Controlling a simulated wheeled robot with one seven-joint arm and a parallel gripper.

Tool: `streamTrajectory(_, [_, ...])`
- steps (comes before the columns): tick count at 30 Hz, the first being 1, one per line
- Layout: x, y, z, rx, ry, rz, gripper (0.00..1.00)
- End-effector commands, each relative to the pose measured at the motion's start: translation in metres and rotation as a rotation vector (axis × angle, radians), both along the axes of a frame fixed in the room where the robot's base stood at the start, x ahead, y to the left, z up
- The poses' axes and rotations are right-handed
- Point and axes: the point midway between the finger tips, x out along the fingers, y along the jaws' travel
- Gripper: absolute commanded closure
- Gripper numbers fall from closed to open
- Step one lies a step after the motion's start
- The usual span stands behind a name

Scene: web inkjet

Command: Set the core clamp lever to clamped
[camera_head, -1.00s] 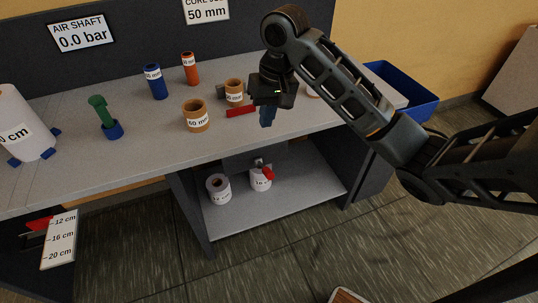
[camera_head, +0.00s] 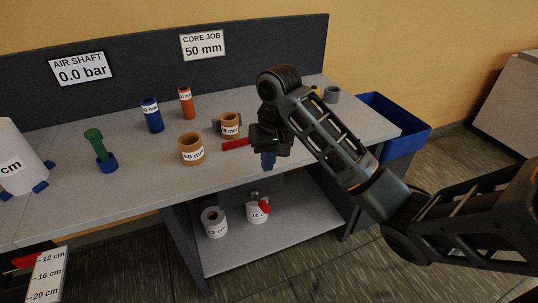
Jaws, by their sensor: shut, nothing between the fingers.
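A red lever (camera_head: 236,144) lies on the worktop in front of a tan core (camera_head: 230,122), which stands beside a grey block (camera_head: 216,125). This looks like the core clamp, with the lever roughly level and its free end pointing left. The right end of the lever lies close to my gripper (camera_head: 268,162). I see a small gap between fingertips and lever; depth is hard to judge.
Another tan core (camera_head: 192,149), a blue core (camera_head: 151,115) and an orange core (camera_head: 185,102) stand left of the clamp on the worktop (camera_head: 130,190). White rolls (camera_head: 214,222) sit on the lower shelf (camera_head: 270,245). A blue bin (camera_head: 405,125) is at right.

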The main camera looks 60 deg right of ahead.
Motion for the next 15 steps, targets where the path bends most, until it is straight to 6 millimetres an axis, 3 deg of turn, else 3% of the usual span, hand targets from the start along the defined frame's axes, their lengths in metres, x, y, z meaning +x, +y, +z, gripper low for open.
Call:
streamTrajectory(1, [0.001, 0.002, -0.017, 0.003, 0.001, 0.0, 1.0])
streamTrajectory(6, [0.004, 0.002, -0.043, 0.001, 0.0, 0.001, 1.0])
streamTrajectory(15, [-0.001, 0.013, -0.074, 0.001, 0.002, -0.001, 1.0])
